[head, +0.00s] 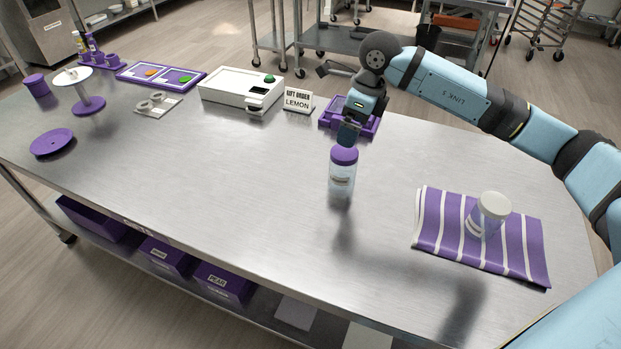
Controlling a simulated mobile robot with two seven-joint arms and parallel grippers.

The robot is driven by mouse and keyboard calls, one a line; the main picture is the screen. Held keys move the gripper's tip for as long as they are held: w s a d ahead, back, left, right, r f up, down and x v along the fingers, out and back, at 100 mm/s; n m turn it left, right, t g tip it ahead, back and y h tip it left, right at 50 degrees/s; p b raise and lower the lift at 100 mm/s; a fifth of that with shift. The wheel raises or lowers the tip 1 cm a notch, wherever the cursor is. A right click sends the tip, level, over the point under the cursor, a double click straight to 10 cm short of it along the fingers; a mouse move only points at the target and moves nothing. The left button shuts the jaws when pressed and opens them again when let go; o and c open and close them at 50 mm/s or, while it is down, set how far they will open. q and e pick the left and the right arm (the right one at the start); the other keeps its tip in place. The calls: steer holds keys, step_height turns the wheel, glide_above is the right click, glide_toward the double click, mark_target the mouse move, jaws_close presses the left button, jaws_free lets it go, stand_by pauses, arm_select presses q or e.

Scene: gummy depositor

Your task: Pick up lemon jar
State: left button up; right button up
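A clear jar with a purple lid (342,178) is near the middle of the steel table, upright. Its small label is too small to read, so I cannot tell whether it is the lemon jar. My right gripper (347,136) comes from the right arm and points down at the lid. Its fingertips are at or just behind the lid's top; whether they touch or grip it is unclear. My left gripper is out of view.
The purple-and-white cloth (432,218) lies at the right. A sign reading "LEMON" (298,101), a white box with a green button (232,88) and a purple tray (368,129) stand at the back. A purple disc (52,142) lies left. The table's middle-left is clear.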

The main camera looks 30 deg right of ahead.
mark_target(347, 153)
steer(key=shift+w+d+f+h, duration=0.15)
steer(key=shift+w+d+h, duration=0.25)
steer(key=shift+d, duration=0.2)
steer(key=f, duration=0.7)
steer(key=shift+w+a+f, duration=0.25)
steer(key=shift+w+a, duration=0.05)
steer(key=shift+w, duration=0.1)
steer(key=shift+w+a+f+b, duration=0.1)
steer(key=shift+w+f, duration=0.1)
steer(key=shift+f, duration=0.65)
steer(key=shift+w+a+f+b, duration=0.1)
steer(key=shift+w+f+b, duration=0.1)
steer(key=shift+f, duration=0.7)
steer(key=shift+w+a+f+b, duration=0.1)
steer(key=shift+w+f, duration=0.1)
steer(key=shift+f, duration=0.65)
steer(key=c, duration=0.9)
